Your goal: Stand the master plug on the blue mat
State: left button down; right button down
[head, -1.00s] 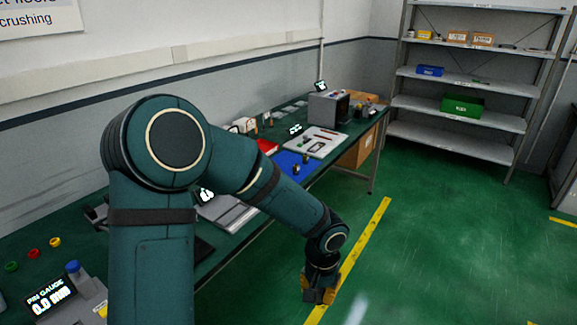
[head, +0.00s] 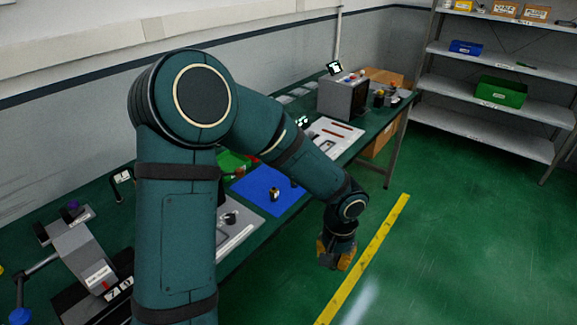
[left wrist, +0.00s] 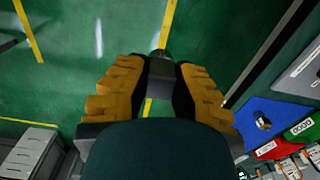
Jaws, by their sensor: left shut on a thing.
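The blue mat (head: 262,205) lies on the green bench, partly hidden behind my left arm. It also shows in the left wrist view (left wrist: 277,107). A small dark piece with a light top (head: 275,194) stands on it. My left gripper (head: 336,262) is off the front edge of the bench, over the floor, to the right of the mat. In the left wrist view its orange-padded fingers (left wrist: 160,80) are shut on a dark grey piece (left wrist: 160,73) that looks like the master plug; its far end is small and dark. My right gripper is not in view.
A grey device (head: 75,250) stands at the left of the bench. A green tray (head: 232,164) is behind the mat, a grey box-shaped oven (head: 343,97) farther along. The floor (head: 450,240) right of the bench is clear; a shelf unit (head: 485,128) stands beyond.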

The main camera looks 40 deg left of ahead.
aim_at(265, 169)
jog(key=i+j, duration=0.1)
jog(key=i, duration=0.5)
jog(key=i+j, duration=0.1)
jog(key=i, duration=0.5)
jog(key=i+u, duration=0.1)
jog(key=u, duration=0.3)
jog(key=i+u, duration=0.1)
jog(key=u, duration=0.25)
jog(key=i+u, duration=0.1)
jog(key=u, duration=0.3)
jog(key=i+u, duration=0.1)
jog(key=i, duration=0.3)
